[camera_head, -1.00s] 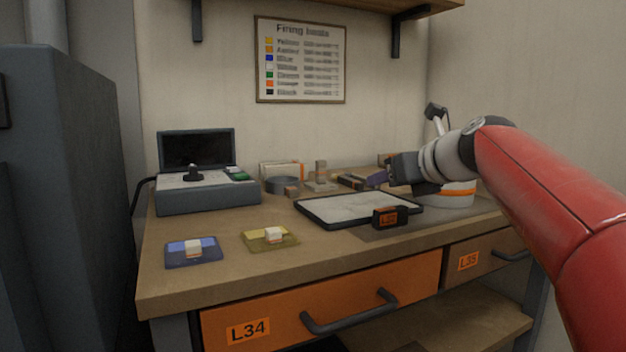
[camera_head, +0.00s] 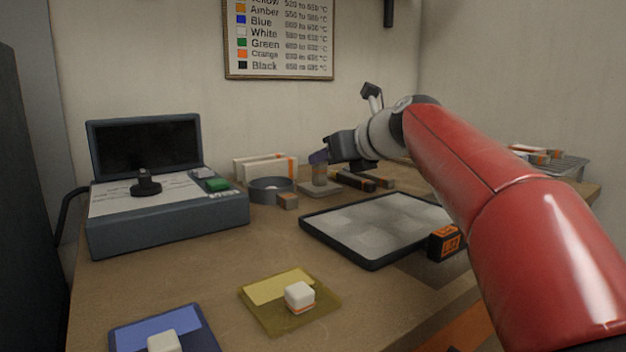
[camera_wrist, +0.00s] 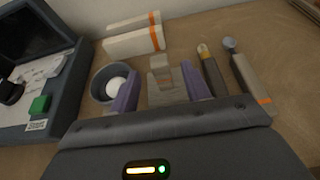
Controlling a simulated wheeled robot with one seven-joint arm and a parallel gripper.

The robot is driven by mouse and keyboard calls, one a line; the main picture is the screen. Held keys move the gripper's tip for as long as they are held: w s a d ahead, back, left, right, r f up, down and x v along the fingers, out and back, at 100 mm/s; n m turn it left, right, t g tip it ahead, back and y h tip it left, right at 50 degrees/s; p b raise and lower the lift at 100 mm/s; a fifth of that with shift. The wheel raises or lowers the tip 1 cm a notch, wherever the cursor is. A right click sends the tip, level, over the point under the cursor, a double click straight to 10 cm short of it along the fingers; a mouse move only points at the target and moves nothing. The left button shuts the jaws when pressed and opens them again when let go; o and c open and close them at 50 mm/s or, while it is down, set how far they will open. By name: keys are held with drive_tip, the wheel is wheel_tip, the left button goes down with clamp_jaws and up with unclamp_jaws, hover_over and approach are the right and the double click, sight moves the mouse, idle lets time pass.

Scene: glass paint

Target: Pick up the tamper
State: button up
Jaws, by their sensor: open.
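The tamper (camera_head: 319,187) appears to be the grey flat plate with an upright tan block handle, standing at the back of the bench. My gripper (camera_head: 320,157) is above it, and its purple finger overlaps the top of the handle in the head view. In the wrist view the tamper (camera_wrist: 161,76) lies between the two purple fingers of my open gripper (camera_wrist: 160,88). The fingers look apart from the handle, with nothing held. The near part of the plate is partly hidden by my gripper body.
A grey bowl (camera_head: 272,190) with a white ball (camera_wrist: 116,84) and white-orange boxes (camera_head: 264,167) stand left of the tamper. Dark-handled tools (camera_head: 352,181) lie close on its right. A black-framed tray (camera_head: 373,226) is in front. A grey machine (camera_head: 165,226) stands at left.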

drive_tip(key=x, duration=0.6)
drive_tip(key=shift+w+a, duration=0.1)
drive_tip(key=shift+c, duration=0.5)
clamp_jaws()
